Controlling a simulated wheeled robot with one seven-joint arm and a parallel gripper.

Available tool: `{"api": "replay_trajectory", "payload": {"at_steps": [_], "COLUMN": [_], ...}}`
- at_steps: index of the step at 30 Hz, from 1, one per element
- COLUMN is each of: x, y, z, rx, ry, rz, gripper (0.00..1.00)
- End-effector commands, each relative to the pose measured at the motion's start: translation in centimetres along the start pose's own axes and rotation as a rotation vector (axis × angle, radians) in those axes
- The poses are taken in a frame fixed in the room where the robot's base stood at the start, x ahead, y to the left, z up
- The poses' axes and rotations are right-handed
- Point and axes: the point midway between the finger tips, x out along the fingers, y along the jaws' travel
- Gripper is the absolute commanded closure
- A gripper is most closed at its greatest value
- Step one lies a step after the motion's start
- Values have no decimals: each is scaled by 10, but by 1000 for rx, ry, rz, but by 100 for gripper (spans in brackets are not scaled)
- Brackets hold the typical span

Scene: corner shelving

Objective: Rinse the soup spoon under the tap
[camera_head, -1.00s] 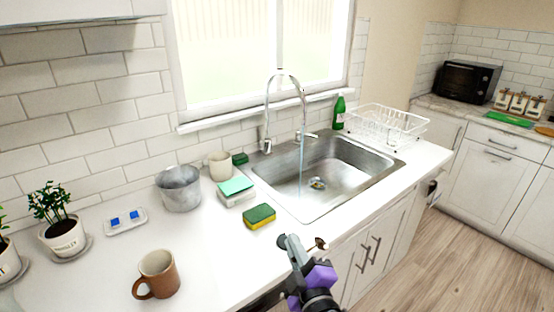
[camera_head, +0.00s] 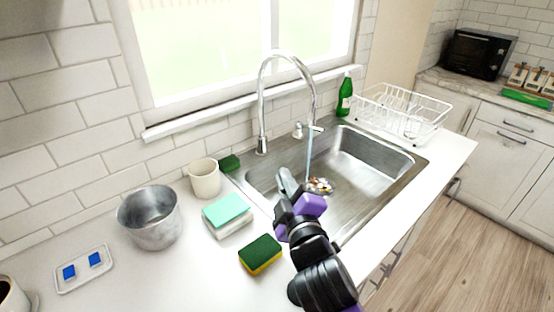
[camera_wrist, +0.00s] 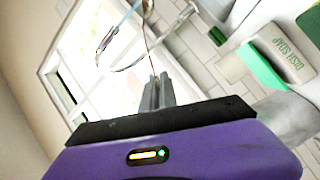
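My gripper (camera_head: 287,184) is over the near left part of the steel sink (camera_head: 374,193). In the wrist view the fingers (camera_wrist: 157,95) are closed on the thin brownish handle of the soup spoon (camera_wrist: 149,45), which points up and away from them. The spoon's bowl is not clear in either view. The chrome tap (camera_head: 262,100) arches over the sink, and a thin water stream (camera_head: 309,155) falls from its spout just right of my gripper. I cannot tell whether the water touches the spoon.
A green and yellow sponge (camera_head: 260,254), a teal-topped white block (camera_head: 228,214), a cream cup (camera_head: 205,178) and a metal pot (camera_head: 150,217) stand left of the sink. A green bottle (camera_head: 345,95) and a white dish rack (camera_head: 402,112) are behind it on the right.

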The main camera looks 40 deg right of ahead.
Motion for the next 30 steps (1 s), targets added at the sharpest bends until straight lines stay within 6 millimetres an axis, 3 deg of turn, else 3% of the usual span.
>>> {"api": "replay_trajectory", "payload": {"at_steps": [8,30], "x": [9,71], "y": [0,-2], "z": [3,25], "rx": [-2,0], "ry": [0,-1], "rz": [2,1], "gripper": [100,100]}}
